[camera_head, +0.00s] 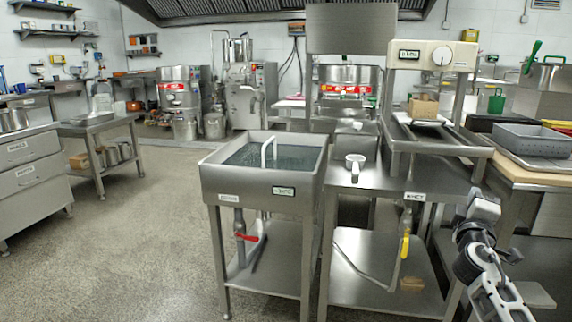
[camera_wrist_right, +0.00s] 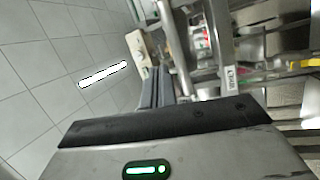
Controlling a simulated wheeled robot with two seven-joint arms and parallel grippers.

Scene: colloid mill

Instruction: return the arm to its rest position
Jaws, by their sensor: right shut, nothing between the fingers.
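My right arm (camera_head: 487,275) rises from the lower right of the head view, bent, in front of the steel table on the right. My right gripper (camera_head: 483,207) is at its upper end, beside the right edge of that table and apart from it. It looks empty; its fingertips are too small to make out clearly. In the right wrist view a grey housing with a green light (camera_wrist_right: 147,170) and a dark bar (camera_wrist_right: 165,124) fill the lower part, with nothing held. My left arm and gripper are not in the head view.
A steel sink (camera_head: 262,182) with water stands at the centre. The table to its right holds a white cup (camera_head: 355,166) and a scale-like machine (camera_head: 433,56). A wooden-edged counter (camera_head: 530,178) with a grey tray (camera_head: 531,140) is close to my right arm. The floor at left is clear.

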